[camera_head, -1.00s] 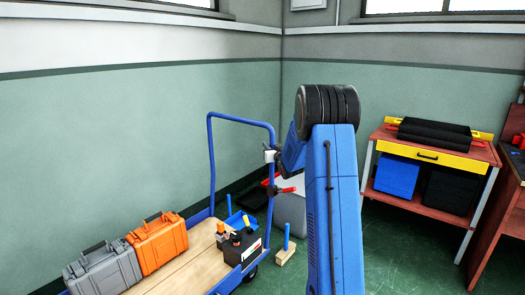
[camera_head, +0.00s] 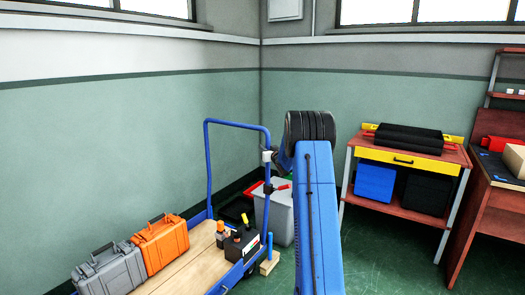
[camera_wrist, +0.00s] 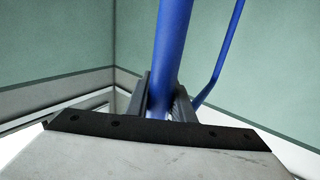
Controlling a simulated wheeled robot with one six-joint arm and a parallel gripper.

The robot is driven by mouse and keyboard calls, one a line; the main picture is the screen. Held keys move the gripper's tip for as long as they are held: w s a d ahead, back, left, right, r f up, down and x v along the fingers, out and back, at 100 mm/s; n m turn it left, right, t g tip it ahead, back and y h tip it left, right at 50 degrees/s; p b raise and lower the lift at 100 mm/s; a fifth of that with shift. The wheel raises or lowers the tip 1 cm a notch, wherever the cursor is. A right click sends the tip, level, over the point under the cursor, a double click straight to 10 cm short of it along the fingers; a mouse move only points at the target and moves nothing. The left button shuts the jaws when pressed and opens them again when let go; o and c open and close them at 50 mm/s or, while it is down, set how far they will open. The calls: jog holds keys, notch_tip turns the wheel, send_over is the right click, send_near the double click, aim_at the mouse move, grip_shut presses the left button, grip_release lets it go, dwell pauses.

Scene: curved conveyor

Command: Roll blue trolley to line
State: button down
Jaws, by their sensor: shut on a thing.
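The blue trolley (camera_head: 207,170) stands at the lower left in the head view, with a wooden deck and a tall blue tube handle. On its deck are a grey case (camera_head: 110,274), an orange case (camera_head: 161,243) and a black box with bottles (camera_head: 243,244). My gripper (camera_wrist: 160,105) is shut on the handle's upright tube (camera_wrist: 172,50) in the wrist view, with a jaw on each side of it. In the head view my blue arm partly hides the area beside the handle, and the gripper shows only as a small part at the handle.
A grey bin (camera_head: 281,214) and a small wooden block with a blue peg (camera_head: 269,262) stand just beyond the trolley. A red workbench (camera_head: 407,208) with a yellow drawer is at the right, another bench (camera_head: 490,205) beyond it. Green floor is open between.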

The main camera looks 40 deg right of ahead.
jog(key=shift+d, duration=0.2)
jog(key=c, duration=1.5)
grip_release()
jog(key=shift+c, duration=0.2)
jog(key=v, duration=1.7)
jog(key=shift+s, duration=0.2)
jog(key=shift+f, duration=0.1)
